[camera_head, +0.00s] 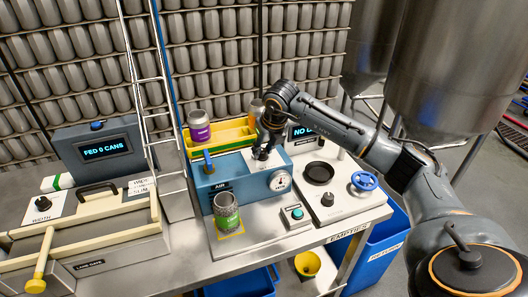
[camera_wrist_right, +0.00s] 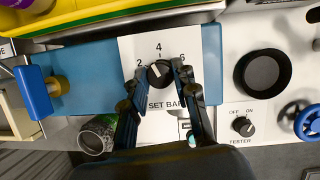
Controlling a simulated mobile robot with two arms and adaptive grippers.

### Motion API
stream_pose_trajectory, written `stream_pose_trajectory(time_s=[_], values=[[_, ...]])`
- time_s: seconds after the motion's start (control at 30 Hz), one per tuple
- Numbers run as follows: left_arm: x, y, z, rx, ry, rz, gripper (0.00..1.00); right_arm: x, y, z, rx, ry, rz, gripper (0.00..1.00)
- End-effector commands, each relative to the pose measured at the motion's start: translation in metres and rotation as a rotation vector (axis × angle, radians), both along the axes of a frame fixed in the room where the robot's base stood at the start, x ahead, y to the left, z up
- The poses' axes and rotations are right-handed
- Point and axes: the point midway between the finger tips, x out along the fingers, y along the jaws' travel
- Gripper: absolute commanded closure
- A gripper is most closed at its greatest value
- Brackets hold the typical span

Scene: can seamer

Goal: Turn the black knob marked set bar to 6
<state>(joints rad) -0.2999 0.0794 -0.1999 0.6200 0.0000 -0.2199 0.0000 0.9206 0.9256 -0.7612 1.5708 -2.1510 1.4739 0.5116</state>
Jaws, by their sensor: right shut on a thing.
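The black set bar knob (camera_wrist_right: 160,74) sits on a white plate (camera_wrist_right: 134,50) marked 2, 4 and 6, with SET BAR printed below it. A pale mark shows on the knob's upper left, between the 2 and the 4; its exact reading is hard to tell. My right gripper (camera_wrist_right: 161,80) is shut on the knob, one finger on each side of it. In the head view my right gripper (camera_head: 263,150) points down onto the top of the blue AIR box (camera_head: 206,184) and mostly hides the knob. My left gripper is not in view.
A round gauge (camera_head: 279,181) is on the box's front and a blue lever (camera_head: 208,160) at its left. A can (camera_head: 227,212) stands in front. A black disc (camera_head: 319,173) and blue handwheel (camera_head: 364,181) are at right. A yellow tray (camera_head: 225,138) lies behind.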

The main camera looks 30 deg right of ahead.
Motion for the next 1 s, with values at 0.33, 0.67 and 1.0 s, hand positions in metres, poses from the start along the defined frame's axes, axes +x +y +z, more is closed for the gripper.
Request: stream_pose_trajectory(time_s=[0.33,0.67,1.0], values=[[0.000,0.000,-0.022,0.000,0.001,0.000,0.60,0.002,0.003,-0.002,0.001,-0.003,-0.327,1.00],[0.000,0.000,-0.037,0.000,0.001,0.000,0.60,0.003,0.004,-0.001,0.002,-0.003,-0.642,1.00],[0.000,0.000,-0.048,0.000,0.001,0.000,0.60,0.004,0.006,-0.001,0.002,-0.002,-0.966,1.00]])
